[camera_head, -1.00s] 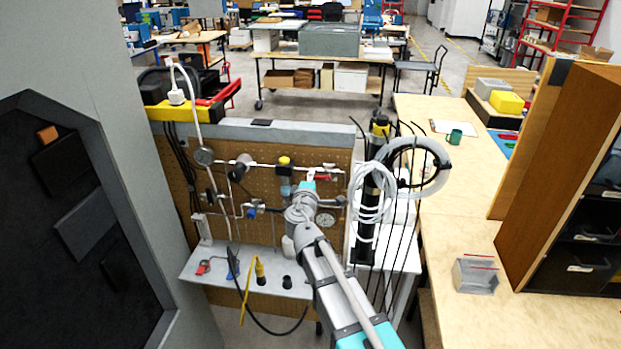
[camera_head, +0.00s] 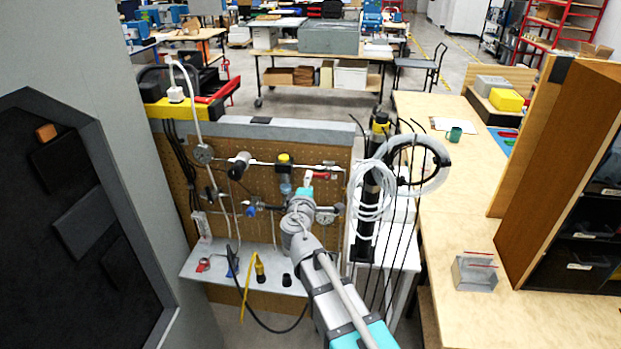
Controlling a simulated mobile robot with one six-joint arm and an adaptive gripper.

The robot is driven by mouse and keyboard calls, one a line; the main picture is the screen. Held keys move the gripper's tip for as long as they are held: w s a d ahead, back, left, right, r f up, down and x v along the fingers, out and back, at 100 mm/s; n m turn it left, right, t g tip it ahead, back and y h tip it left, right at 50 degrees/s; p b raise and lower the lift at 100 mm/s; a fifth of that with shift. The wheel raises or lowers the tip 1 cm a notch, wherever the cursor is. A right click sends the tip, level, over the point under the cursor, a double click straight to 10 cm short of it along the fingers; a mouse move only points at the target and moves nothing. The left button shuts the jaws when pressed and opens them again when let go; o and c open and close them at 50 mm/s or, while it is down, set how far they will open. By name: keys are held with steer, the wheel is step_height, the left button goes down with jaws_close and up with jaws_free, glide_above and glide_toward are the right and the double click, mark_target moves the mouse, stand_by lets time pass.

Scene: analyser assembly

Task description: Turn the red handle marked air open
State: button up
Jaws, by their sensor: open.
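A small red handle (camera_head: 325,177) sits on the pipe at the upper right of the brown pegboard panel. Any marking on it is too small to read. My gripper (camera_head: 308,176) is just left of the red handle in the picture, in front of the pegboard, with its jaws open. My wrist and arm hide part of the panel below it. The gap between the jaws and the handle cannot be judged, and no contact can be made out.
A clear-bowled filter unit (camera_head: 284,175) is close to the left of my gripper. A round gauge (camera_head: 325,216) is partly behind my wrist. A black column (camera_head: 372,200) with white hose coils (camera_head: 425,166) stands to the right. The grey shelf (camera_head: 215,262) below holds small parts.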

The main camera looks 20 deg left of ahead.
steer(key=v, duration=0.8)
steer(key=shift+s+a, duration=0.1)
